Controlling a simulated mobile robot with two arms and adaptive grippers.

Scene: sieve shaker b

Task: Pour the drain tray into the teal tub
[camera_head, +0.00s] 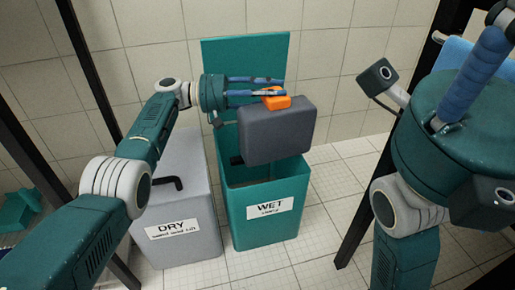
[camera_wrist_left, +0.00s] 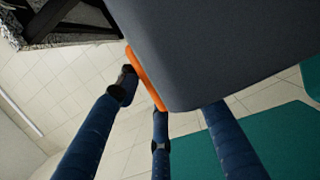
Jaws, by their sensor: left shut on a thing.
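The drain tray (camera_head: 276,135) is a dark grey, rounded box with an orange handle (camera_head: 275,98). It is steeply tilted over the open teal tub (camera_head: 270,217), which is labelled WET. My left gripper (camera_head: 270,88) has its blue fingers shut on the orange handle. The left wrist view shows the grey tray (camera_wrist_left: 210,45) close up, with the fingers at its orange edge (camera_wrist_left: 146,78). The tray hides part of the tub's opening, and I see no contents pouring. My right gripper (camera_head: 490,60) is at the upper right, partly cut off, its fingers not clear.
The grey bin (camera_head: 185,215) labelled DRY stands left of the teal tub, with a black handle on top. The teal tub's lid (camera_head: 246,55) stands raised against the tiled wall. Black frame posts (camera_head: 375,200) stand right of the tub. Tiled floor is bare between.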

